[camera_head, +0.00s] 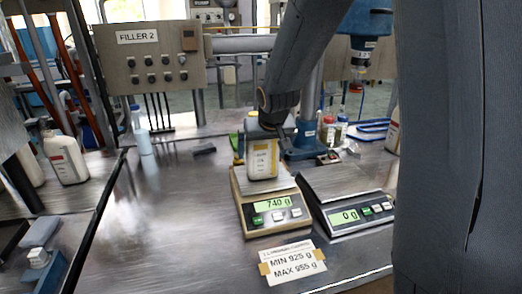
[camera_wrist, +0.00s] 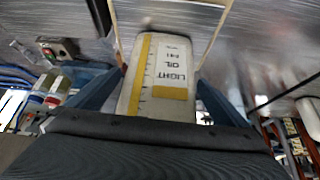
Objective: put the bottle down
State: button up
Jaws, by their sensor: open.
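A white bottle (camera_head: 262,160) with a yellow-marked label stands upright on the left scale (camera_head: 240,186), whose display reads 740 g. In the wrist view the bottle (camera_wrist: 163,65) shows its "LIGHT OIL" label and a yellow level strip. My gripper (camera_wrist: 160,95) is open, with one blue finger on each side of the bottle. Whether the fingers touch it cannot be told. In the head view my gripper (camera_head: 277,126) is at the bottle's upper part, and my arm hides part of the bottle's top.
A second scale (camera_head: 345,208) stands close on the right, empty, reading 0 g. A card (camera_head: 293,264) in front reads MIN 925 g, MAX 955 g. A blue stand (camera_head: 305,145) and small jars are behind. More white bottles (camera_head: 65,160) stand at left; the metal table left of the scales is mostly clear.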

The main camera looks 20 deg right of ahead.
jog(key=shift+r, duration=0.15)
jog(key=shift+s+r, duration=0.1)
jog(key=shift+r, duration=0.15)
jog(key=v, duration=1.1)
jog(key=s+f+g, duration=0.6)
jog(key=s+f, duration=1.1)
jog(key=s, duration=0.3)
jog(key=shift+s+a+f+n+b, duration=0.25)
jog(key=shift+s+f+n+b, duration=0.05)
jog(key=shift+s+b, duration=0.1)
dwell(0.4)
jog(key=shift+c, duration=0.3)
